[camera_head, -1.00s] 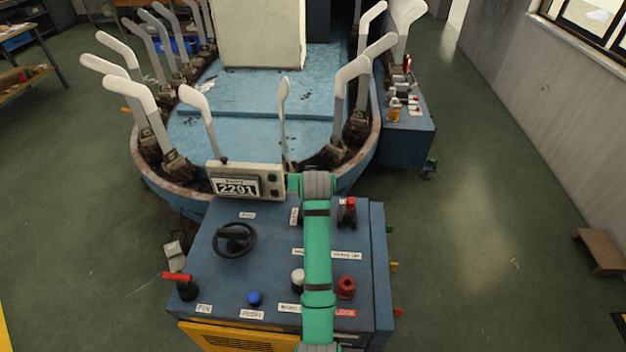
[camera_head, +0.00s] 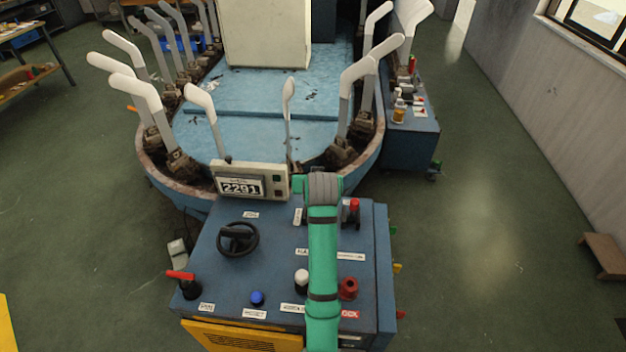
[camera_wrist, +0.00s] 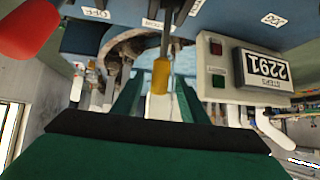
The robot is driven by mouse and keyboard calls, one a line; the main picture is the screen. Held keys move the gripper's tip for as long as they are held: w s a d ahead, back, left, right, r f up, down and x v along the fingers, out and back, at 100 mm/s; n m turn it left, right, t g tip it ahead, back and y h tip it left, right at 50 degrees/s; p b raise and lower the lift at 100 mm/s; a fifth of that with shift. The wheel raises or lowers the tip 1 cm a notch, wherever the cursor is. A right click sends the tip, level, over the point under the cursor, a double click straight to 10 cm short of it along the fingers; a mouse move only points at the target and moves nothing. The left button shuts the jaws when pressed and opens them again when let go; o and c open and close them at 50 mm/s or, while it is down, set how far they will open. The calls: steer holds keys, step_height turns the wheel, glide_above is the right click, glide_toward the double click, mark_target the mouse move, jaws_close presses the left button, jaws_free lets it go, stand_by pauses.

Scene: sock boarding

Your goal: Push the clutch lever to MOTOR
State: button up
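My gripper (camera_wrist: 157,100) shows in the wrist view, its two green fingers apart. A lever with a dark shaft and an orange-yellow tip (camera_wrist: 161,75) hangs down between the fingers in this upside-down view; I take it to be the clutch lever. I cannot tell whether either finger touches it. In the head view my green arm reaches over the blue console (camera_head: 215,275) and hides the lever and the gripper.
A counter box reading 2291 (camera_wrist: 262,68) is close beside the gripper; it also shows in the head view (camera_head: 240,187). A red-handled lever (camera_head: 354,207), a red knob (camera_head: 348,288), a white knob (camera_head: 302,277) and a handwheel (camera_head: 238,238) stand on the console. White sock forms (camera_head: 203,103) ring the machine behind.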

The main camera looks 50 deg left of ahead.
steer(key=v, duration=0.5)
steer(key=shift+s+d+r, duration=0.1)
steer(key=shift+d+r, duration=0.05)
stand_by(0.4)
